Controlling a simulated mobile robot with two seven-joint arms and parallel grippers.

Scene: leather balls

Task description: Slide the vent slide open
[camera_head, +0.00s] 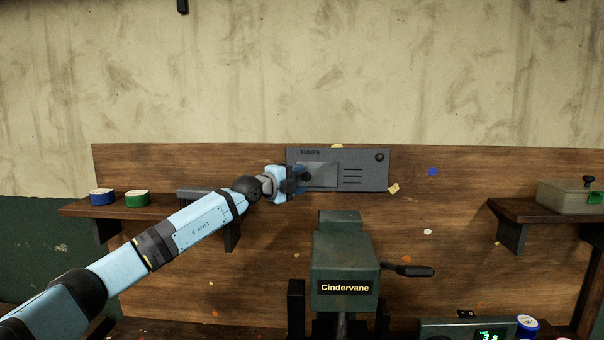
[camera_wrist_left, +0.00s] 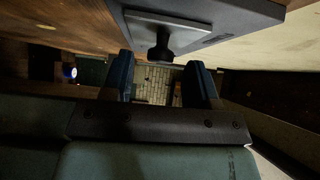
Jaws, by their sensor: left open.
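A grey vent panel (camera_head: 364,158) marked with small lettering is fixed to the wooden back wall. Its flat vent slide (camera_head: 323,174) covers the left part, and dark slots show to its right. In the left wrist view the slide (camera_wrist_left: 185,32) carries a dark round knob (camera_wrist_left: 162,50). My left gripper (camera_head: 303,178) is at the slide's left part. Its two fingers (camera_wrist_left: 162,84) are open, with the knob lined up between them across the picture. I cannot tell whether they touch it. My right gripper is not in view.
A green machine labelled Cindervane (camera_head: 340,262) with a side handle (camera_head: 412,270) stands below the panel. A left shelf (camera_head: 75,209) holds a blue tin (camera_head: 103,197) and a green tin (camera_head: 137,199). A lidded box (camera_head: 570,197) sits on the right shelf.

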